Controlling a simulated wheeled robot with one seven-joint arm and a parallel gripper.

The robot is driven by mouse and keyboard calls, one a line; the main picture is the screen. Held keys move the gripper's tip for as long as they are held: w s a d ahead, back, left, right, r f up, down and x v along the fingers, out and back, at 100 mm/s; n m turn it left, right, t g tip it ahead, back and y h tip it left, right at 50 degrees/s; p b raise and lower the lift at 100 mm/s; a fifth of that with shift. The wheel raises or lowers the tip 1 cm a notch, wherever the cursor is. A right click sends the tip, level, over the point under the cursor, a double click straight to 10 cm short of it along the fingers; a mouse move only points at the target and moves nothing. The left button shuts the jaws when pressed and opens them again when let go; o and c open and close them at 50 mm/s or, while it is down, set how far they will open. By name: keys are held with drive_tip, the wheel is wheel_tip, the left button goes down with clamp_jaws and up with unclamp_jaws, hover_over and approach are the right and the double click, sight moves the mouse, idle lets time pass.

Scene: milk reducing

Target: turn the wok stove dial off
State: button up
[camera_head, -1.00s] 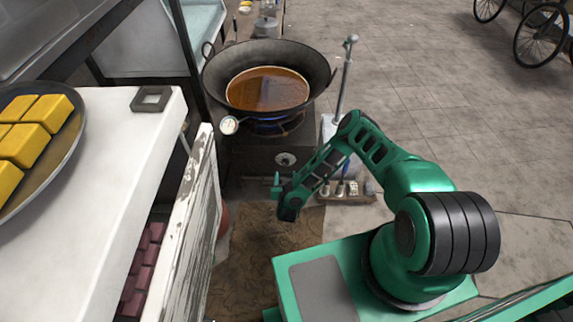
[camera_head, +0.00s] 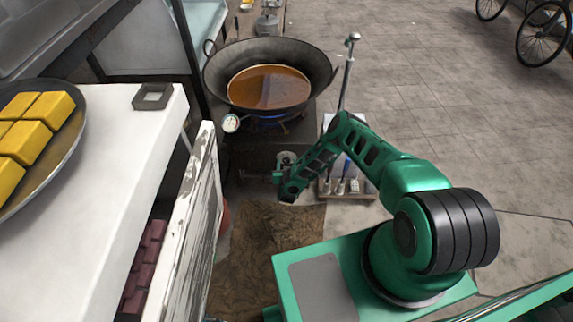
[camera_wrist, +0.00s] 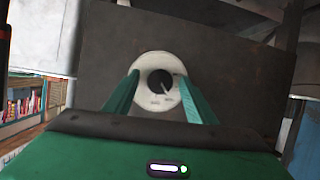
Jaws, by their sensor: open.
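The wok stove (camera_head: 240,145) is a dark box under a large black wok (camera_head: 215,85) of brown liquid, with blue flame showing under the wok. In the head view my gripper hides most of the dial plate (camera_head: 286,158). My gripper (camera_wrist: 160,88) is open, its two green fingers at either side of the plate's lower half in the wrist view. I cannot tell whether they touch the dial.
A round thermometer (camera_head: 230,123) hangs at the wok's near left rim. A tray of utensils (camera_head: 345,185) stands right of my gripper. A white counter (camera_head: 110,150) with a plate of yellow blocks and an open white door (camera_head: 195,215) lie on the left.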

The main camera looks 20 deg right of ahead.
drive_tip(key=c, duration=1)
drive_tip(key=shift+c, duration=0.2)
drive_tip(key=m+y, duration=0.1)
drive_tip(key=m, duration=0.1)
drive_tip(key=shift+m+t+y, duration=0.3)
drive_tip(key=shift+t, duration=0.1)
drive_tip(key=shift+d+f+m+t+y, duration=0.15)
drive_tip(key=shift+m+t+y, duration=0.5)
drive_tip(key=shift+m, duration=0.75)
drive_tip(key=o, duration=1)
